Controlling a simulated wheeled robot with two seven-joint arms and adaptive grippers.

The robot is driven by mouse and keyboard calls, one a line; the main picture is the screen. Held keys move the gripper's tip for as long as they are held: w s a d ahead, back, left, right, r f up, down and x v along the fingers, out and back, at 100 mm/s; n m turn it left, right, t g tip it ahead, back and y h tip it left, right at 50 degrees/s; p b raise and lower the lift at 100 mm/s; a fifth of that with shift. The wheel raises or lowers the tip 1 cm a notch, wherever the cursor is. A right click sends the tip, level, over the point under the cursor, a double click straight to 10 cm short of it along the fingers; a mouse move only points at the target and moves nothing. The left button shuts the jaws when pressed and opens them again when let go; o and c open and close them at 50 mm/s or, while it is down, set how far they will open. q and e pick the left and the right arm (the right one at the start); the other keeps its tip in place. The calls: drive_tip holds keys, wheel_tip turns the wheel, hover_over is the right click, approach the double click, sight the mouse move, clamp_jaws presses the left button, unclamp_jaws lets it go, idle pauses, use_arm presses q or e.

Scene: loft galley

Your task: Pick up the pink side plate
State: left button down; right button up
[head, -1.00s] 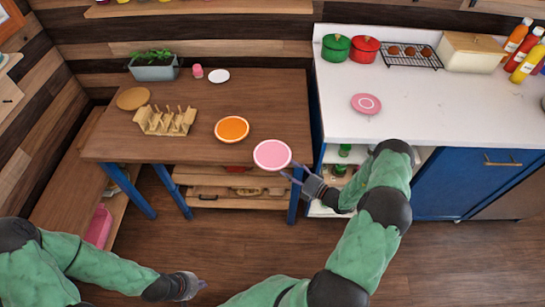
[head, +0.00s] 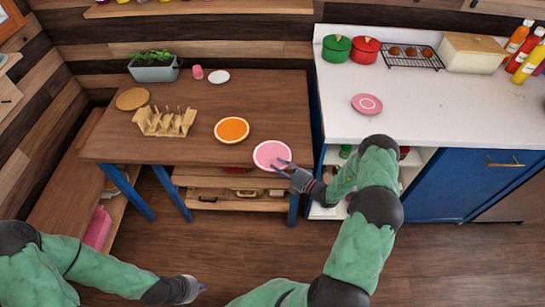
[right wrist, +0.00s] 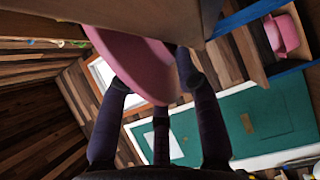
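The pink side plate (head: 268,153), pale-rimmed, lies at the front right edge of the wooden table and reaches slightly past it. My right gripper (head: 281,164) is at its front right rim, with fingers overlapping the rim in the head view. In the right wrist view the plate (right wrist: 135,60) shows from below, its rim between spread fingers (right wrist: 150,80); firm contact is not visible. My left gripper (head: 197,288) is low over the floor, away from the table; its finger opening is unclear.
An orange plate (head: 231,130) lies close behind. A wooden rack (head: 165,122), round board (head: 132,99), planter (head: 154,70), pink cup (head: 197,72) and white saucer (head: 219,76) are on the table (head: 272,95). A smaller pink dish (head: 366,104) lies on the white counter (head: 450,112).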

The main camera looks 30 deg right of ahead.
clamp_jaws()
drive_tip(key=shift+r, duration=0.5)
wheel_tip(320, 180, up, 2)
drive_tip(key=shift+r+p, duration=0.1)
drive_tip(key=shift+p, duration=0.6)
drive_tip(key=s+a+r+p, duration=0.4)
drive_tip(key=s+a+r, duration=0.2)
drive_tip(key=s+r, duration=0.3)
drive_tip(key=s, duration=0.3)
drive_tip(key=shift+s+r+p, duration=0.3)
drive_tip(key=shift+s+r, duration=0.05)
drive_tip(key=shift+r, duration=0.05)
drive_tip(key=shift+w+r, duration=0.1)
